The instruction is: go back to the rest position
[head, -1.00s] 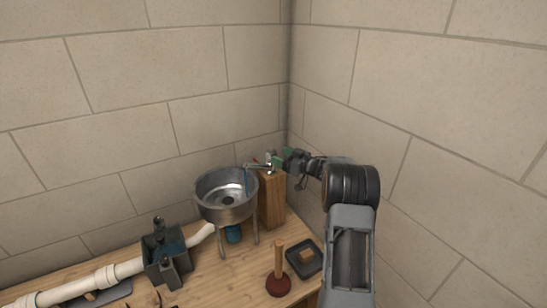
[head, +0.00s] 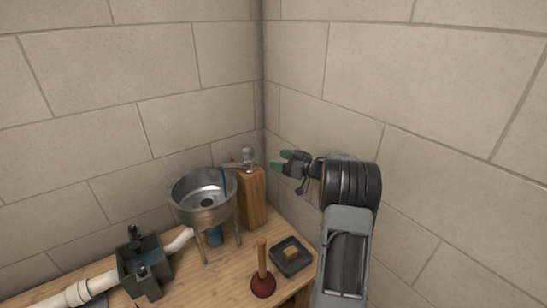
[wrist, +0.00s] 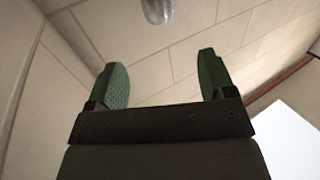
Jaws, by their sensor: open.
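My gripper (head: 285,163) is open and empty in the head view, its green fingers pointing left toward the tap. It is to the right of the metal tap (head: 247,158) on the wooden post (head: 251,197) and apart from it. In the wrist view my gripper (wrist: 164,80) shows two green fingers spread wide with nothing between them. A piece of the metal tap (wrist: 158,10) shows at the top of the wrist view, beyond the fingertips.
A metal sink (head: 204,212) stands on legs on the wooden table (head: 215,280). A plunger (head: 263,284), a black tray (head: 291,270) with a sponge, a grey-green box (head: 145,272) and white pipe (head: 85,287) are also there. Block walls (head: 400,80) meet behind the table.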

